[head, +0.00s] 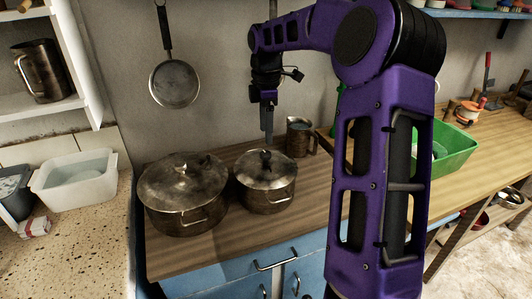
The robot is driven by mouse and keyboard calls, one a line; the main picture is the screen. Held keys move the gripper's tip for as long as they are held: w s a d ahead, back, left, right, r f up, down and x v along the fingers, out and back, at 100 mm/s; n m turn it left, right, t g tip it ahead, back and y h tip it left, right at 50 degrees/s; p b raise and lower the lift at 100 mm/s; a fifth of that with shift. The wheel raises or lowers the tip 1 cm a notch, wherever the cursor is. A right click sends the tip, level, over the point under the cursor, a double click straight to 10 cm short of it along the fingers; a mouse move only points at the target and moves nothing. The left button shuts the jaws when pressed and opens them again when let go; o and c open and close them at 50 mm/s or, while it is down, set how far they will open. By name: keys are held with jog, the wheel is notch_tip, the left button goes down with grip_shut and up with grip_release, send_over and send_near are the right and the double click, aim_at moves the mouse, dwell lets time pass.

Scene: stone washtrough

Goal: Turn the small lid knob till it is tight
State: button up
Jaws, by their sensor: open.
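A small metal pot (268,196) with two side handles stands on the wooden counter top, left of my arm. Its metal lid (284,174) is on it, with a small dark lid knob (265,158) in the middle. My gripper (268,136) points down a little above the knob in the picture, apart from it and empty. I see its fingers nearly edge-on, so the gap between them hardly shows; it is open. From this view I cannot tell how far it is in front of or behind the knob, nor how tight the knob is.
A larger lidded pot (190,215) stands close on the left of the small pot. A metal jug (299,137) stands behind to the right. A pan (175,84) hangs on the wall. A green tub (455,148) is right of my arm. Bare counter (240,228) lies in front.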

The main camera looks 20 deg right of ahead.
aim_at(266, 153)
notch_tip(266, 153, down, 7)
jog(key=shift+f+b, duration=0.1)
jog(key=shift+b, duration=0.4)
grip_shut()
